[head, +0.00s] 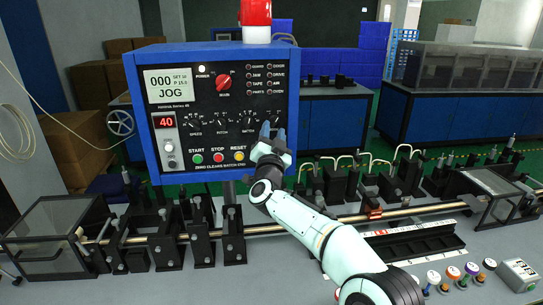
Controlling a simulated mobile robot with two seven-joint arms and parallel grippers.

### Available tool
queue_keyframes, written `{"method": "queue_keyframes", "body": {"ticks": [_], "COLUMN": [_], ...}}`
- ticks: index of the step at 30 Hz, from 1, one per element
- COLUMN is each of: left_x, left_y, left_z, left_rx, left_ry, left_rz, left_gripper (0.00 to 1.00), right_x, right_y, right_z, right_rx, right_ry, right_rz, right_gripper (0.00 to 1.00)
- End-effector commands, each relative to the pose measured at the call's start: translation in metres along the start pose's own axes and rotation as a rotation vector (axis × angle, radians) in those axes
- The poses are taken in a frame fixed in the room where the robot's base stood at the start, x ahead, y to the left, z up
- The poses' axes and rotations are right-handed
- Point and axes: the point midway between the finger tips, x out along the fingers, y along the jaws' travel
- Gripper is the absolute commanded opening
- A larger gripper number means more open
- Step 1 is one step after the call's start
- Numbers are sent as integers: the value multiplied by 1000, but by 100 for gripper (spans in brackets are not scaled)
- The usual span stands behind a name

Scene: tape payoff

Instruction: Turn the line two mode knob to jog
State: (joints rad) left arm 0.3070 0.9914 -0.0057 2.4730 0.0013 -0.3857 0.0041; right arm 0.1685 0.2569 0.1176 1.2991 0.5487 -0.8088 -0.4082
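The red mode knob (223,82) sits at the upper middle of the blue-framed control panel (222,110). Its pointer is tilted to the upper right. The panel's display (168,85) reads "000" and "JOG". I cannot read a line number on the panel. My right gripper (272,132) is in front of the panel's lower right, below and right of the knob and apart from it. Its two blue fingertips point up with a small gap between them, and nothing shows in it. My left gripper is not in view.
Green, red and yellow buttons (218,157) line the panel's bottom, left of my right gripper. A red beacon (256,14) stands above the panel. A long metal rod (265,229) on black supports crosses the bench. Coloured round knobs (453,272) are at the lower right.

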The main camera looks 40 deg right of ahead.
Motion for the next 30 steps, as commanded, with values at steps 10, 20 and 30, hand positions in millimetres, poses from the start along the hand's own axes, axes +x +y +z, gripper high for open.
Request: {"method": "queue_keyframes", "body": {"ticks": [10, 20, 30], "left_x": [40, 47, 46], "left_y": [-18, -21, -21], "left_z": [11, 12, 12], "left_rx": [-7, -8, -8], "left_ry": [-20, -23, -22], "left_rz": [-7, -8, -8], "left_gripper": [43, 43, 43], "right_x": [-79, -108, -107], "right_y": [2, 0, 0], "right_z": [3, 0, 0], "right_rx": [0, 0, 0], "right_ry": [0, 2, 2], "right_rz": [-2, 0, 0], "right_gripper": [40, 40, 40]}}
